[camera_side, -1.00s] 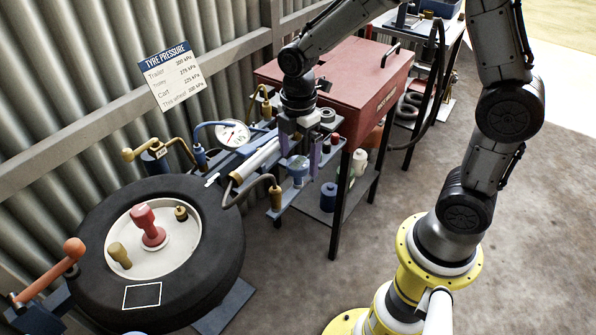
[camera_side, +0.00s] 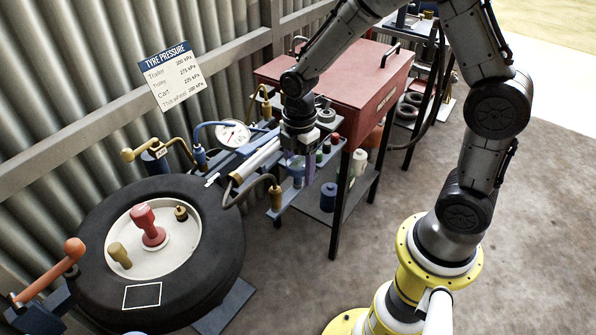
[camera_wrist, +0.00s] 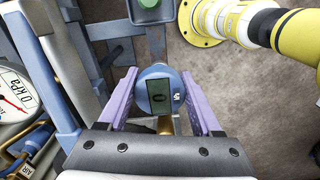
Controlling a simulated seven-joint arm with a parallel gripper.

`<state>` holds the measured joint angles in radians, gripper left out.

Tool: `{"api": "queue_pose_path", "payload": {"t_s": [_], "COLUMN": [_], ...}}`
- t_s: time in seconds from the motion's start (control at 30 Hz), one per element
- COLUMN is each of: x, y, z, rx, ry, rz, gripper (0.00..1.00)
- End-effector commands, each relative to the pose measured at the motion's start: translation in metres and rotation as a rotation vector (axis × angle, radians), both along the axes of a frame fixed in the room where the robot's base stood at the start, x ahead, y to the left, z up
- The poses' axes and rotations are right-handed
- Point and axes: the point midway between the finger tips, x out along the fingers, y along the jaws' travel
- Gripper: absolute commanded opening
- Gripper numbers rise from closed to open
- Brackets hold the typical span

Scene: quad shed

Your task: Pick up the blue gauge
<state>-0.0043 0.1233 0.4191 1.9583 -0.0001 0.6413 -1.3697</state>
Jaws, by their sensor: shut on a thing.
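The blue gauge (camera_wrist: 146,97) is round, with a dark digital display reading 0 and a brass stem. In the wrist view it sits between the two purple fingers of my gripper (camera_wrist: 158,82), which are shut on its sides. In the side view my gripper (camera_side: 303,173) is low at the rack beside the red cabinet, and part of the blue gauge (camera_side: 296,166) shows beside the fingers. The lower end of the gauge is mostly hidden, so I cannot tell whether it still touches the rack.
A white dial gauge (camera_side: 233,134) with a blue hose stands left of my gripper. The red cabinet (camera_side: 335,85) is close behind. A tyre (camera_side: 215,240) with valves lies at left, under a pressure sign (camera_side: 176,76). Bottles stand on the rack's right. Open floor lies to the right.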

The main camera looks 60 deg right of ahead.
Motion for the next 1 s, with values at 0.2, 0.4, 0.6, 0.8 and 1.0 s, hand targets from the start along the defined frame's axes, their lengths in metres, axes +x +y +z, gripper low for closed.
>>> {"api": "queue_pose_path", "payload": {"t_s": [0.2,0.4,0.6,0.8,1.0], "x": [0.0,0.001,0.001,-0.006,-0.044], "y": [0.0,0.0,0.0,0.0,0.0], "z": [0.0,0.001,0.012,0.041,0.087], "rx": [0.0,0.0,0.0,0.0,0.0], "ry": [-0.002,-0.002,-0.005,-0.007,-0.011], "rz": [0.0,0.0,0.0,0.0,0.0], "gripper": [0.06,0.06,0.06,0.06,0.06]}}
